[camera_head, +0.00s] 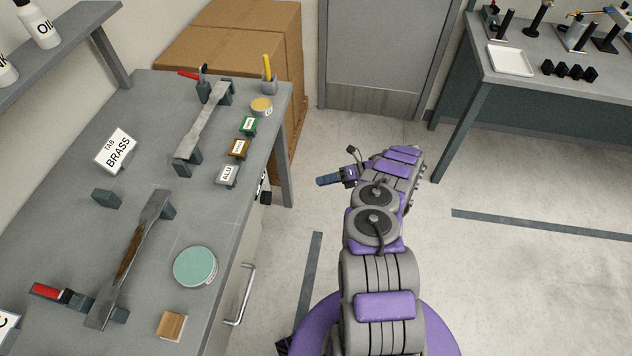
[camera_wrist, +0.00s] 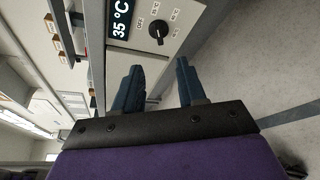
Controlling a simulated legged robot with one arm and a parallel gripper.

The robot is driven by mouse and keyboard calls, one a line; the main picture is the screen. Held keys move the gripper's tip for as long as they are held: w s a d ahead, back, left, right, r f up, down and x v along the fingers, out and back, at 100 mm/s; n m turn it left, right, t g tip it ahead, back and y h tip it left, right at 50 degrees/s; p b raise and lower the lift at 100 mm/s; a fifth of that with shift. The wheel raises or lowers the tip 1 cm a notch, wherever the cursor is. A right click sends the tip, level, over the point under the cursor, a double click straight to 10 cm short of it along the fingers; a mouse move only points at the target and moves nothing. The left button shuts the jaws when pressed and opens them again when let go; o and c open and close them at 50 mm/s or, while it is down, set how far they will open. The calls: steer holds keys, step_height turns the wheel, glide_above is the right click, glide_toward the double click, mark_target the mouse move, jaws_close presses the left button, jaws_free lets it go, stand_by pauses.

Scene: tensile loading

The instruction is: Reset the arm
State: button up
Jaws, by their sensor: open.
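My arm is purple and grey and reaches forward over the open floor, to the right of the grey workbench. My gripper (camera_head: 328,180) has blue fingers and points left toward the bench's right side, apart from it. In the wrist view my gripper (camera_wrist: 158,88) shows two blue fingers spread apart with nothing between them. Beyond the fingertips is a light panel (camera_wrist: 150,12) with a black knob (camera_wrist: 158,30) and a display reading 35 °C.
The workbench (camera_head: 235,215) carries two metal test bars on supports, a teal round tin (camera_head: 195,266) and small labelled blocks. Cardboard boxes (camera_head: 240,50) stand behind it. A second table (camera_head: 520,85) with a white tray is at the far right. The floor between is clear.

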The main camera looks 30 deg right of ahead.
stand_by(0.6)
steer(key=w+a+r+n+g, duration=0.1)
steer(key=a+r+n+g, duration=0.1)
steer(key=a+r+n, duration=0.35)
steer(key=w+a+r+n+g, duration=0.2)
steer(key=a+r, duration=0.4)
steer(key=r, duration=0.5)
steer(key=s+a+r+n+g+h, duration=0.4)
steer(key=s+a+r+n, duration=0.55)
steer(key=r, duration=0.35)
steer(key=s+a+r+n+h, duration=0.2)
steer(key=s+r+n+h, duration=0.15)
steer(key=s, duration=0.45)
steer(key=s+a+r+n+h, duration=0.2)
steer(key=s+r+n, duration=0.25)
steer(key=s, duration=0.35)
steer(key=s+d+n+t+h, duration=0.1)
steer(key=s+d+n+h, duration=0.1)
steer(key=s, duration=0.6)
steer(key=s+d+n+h, duration=0.3)
steer(key=s+d+n, duration=0.2)
steer(key=s, duration=0.3)
steer(key=shift+s+f+n+t+h, duration=0.15)
steer(key=shift+f+n+t+h, duration=0.25)
steer(key=shift+n, duration=0.4)
